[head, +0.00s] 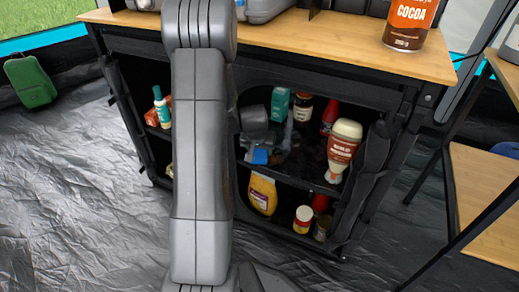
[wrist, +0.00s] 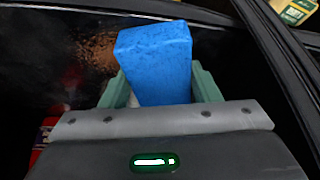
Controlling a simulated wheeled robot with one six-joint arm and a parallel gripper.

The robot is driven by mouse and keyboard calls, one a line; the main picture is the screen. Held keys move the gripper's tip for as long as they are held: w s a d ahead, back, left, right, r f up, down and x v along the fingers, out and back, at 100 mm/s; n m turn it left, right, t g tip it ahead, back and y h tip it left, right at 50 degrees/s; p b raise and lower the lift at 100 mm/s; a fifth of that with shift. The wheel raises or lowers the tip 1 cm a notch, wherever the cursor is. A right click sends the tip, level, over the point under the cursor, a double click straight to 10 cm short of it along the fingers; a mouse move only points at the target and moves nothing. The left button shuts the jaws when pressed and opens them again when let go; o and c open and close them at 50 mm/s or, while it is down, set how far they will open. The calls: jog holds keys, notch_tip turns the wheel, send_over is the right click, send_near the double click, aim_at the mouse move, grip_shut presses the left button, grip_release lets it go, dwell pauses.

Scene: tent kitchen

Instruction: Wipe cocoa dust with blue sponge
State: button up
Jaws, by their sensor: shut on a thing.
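A blue sponge (wrist: 155,60) is clamped between the green fingers of my gripper (wrist: 157,88) in the wrist view. Brown cocoa dust (wrist: 97,52) lies on the dark shelf just to the left of the sponge's far end. Some of the dust may be hidden under the sponge. In the head view my gripper (head: 258,140) reaches into the cabinet's upper shelf, and a bit of the blue sponge (head: 257,156) shows below it. The dust is hard to make out in the head view. I cannot tell whether the sponge touches the shelf.
Bottles crowd the shelf's right side, among them a white-capped sauce bottle (head: 342,148) and a red bottle (head: 329,116). A yellow mustard bottle (head: 262,194) stands on the shelf below. A cocoa jar (head: 408,22) stands on the wooden counter (head: 305,40) above.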

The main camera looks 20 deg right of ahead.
aim_at(277, 159)
jog(key=shift+s+d+r+p, duration=0.15)
jog(key=shift+s+d+p, duration=0.65)
jog(key=shift+s, duration=0.1)
jog(key=shift+s+d+p, duration=0.7)
jog(key=shift+s+d, duration=0.25)
jog(key=shift+s, duration=0.15)
jog(key=shift+s+d+f, duration=0.25)
jog(key=shift+s+d, duration=0.2)
jog(key=shift+s, duration=0.15)
